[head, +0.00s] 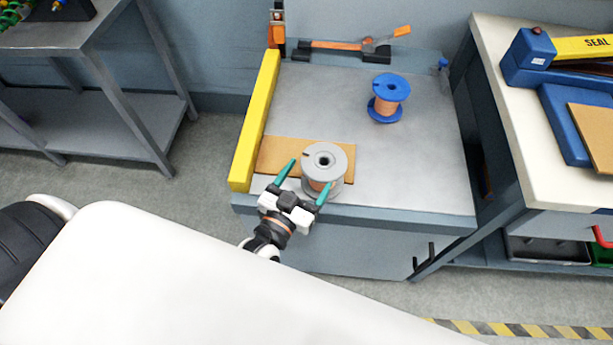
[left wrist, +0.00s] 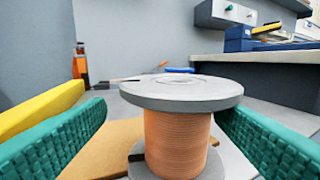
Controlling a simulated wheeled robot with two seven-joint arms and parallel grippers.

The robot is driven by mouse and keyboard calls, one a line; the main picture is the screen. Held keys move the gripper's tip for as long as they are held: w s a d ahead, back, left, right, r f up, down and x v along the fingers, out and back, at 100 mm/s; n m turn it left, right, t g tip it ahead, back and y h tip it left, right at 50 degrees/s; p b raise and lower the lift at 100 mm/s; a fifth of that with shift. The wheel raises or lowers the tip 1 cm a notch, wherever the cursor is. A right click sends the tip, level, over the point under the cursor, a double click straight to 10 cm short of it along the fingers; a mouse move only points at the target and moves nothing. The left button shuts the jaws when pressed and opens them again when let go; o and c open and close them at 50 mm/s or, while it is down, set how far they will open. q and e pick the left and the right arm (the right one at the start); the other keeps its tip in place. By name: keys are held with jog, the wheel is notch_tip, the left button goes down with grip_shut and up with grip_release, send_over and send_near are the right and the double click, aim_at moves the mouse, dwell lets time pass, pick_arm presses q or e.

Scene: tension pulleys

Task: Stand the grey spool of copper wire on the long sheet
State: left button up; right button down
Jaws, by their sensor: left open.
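The grey spool of copper wire (head: 325,157) stands upright at the front of the bench. It overlaps the right part of the long brown sheet (head: 277,155); whether its whole base rests on the sheet is hidden. My left gripper (head: 310,175) is open, its teal fingers reaching in from the front on either side of the spool. In the left wrist view the spool (left wrist: 178,135) stands between the fingers, nearer the right finger; I cannot tell if they touch. The sheet (left wrist: 105,145) shows to its left. My right gripper is not in view.
A blue spool of copper wire (head: 388,97) stands farther back on the grey bench (head: 410,165). A yellow rail (head: 255,120) runs along the bench's left edge. An orange and black tool (head: 345,47) lies at the back. The bench's right side is clear.

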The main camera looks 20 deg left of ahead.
pick_arm(q)
jog(key=shift+s, duration=0.1)
jog(key=o, duration=0.5)
jog(key=s+a, duration=0.1)
jog(key=s, duration=1.1)
jog(key=shift+a+b, duration=0.15)
jog(key=shift+b, duration=0.15)
grip_shut()
dwell(0.8)
